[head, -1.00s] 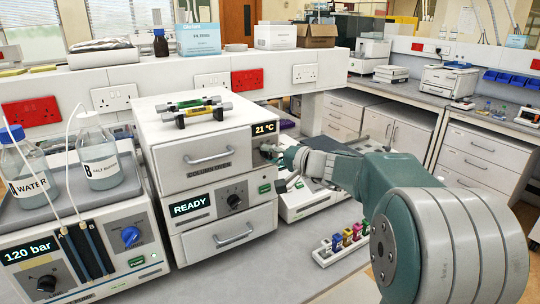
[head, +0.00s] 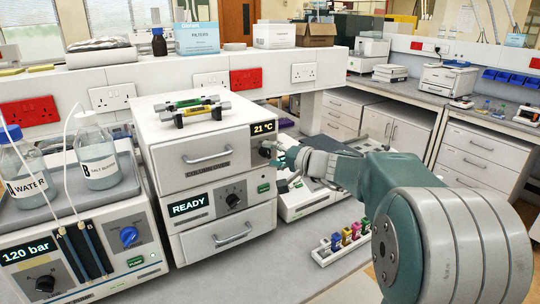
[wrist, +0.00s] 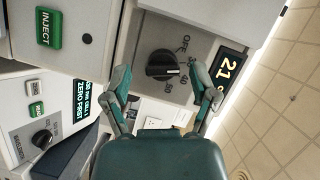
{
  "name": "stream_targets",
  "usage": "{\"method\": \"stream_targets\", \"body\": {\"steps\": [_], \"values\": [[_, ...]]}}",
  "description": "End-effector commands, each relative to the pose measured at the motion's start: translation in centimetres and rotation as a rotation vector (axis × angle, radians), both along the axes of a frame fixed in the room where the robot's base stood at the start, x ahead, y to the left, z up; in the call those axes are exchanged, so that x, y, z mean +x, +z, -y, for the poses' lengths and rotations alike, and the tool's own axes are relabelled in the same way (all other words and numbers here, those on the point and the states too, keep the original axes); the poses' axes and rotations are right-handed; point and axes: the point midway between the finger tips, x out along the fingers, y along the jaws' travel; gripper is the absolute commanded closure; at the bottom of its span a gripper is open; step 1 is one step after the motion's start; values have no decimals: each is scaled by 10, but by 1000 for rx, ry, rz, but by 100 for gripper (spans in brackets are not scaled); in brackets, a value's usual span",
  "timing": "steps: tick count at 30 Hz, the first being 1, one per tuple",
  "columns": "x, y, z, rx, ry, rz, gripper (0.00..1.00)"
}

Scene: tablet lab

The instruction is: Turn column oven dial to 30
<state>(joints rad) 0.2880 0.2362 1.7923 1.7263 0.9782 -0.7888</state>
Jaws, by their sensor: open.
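The column oven (head: 205,150) is the white upper unit of the stack, with a lit display (head: 263,127) reading 21 °C. Its black dial (wrist: 163,65) is in the middle of the wrist view, with OFF and several numbers around its right and lower side. A pale mark on the dial points to the right in that view; the exact number it meets is hard to tell. In the head view the dial (head: 265,149) is small and partly covered. My gripper (head: 283,157) is open in front of it. In the wrist view its fingers (wrist: 161,72) stand either side of the dial, apart from it.
The READY unit (head: 190,204) with a black knob is beneath. The pump (head: 85,250) and two bottles (head: 97,155) are at left. A rack of coloured vials (head: 343,242) stands on the bench below my arm.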

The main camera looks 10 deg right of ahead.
Motion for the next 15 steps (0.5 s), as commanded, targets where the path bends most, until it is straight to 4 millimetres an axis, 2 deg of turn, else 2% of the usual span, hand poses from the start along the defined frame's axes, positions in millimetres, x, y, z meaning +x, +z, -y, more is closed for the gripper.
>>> {"method": "stream_targets", "body": {"steps": [15], "values": [[-74, 12, 63, -1, -5, -1, 25]]}}
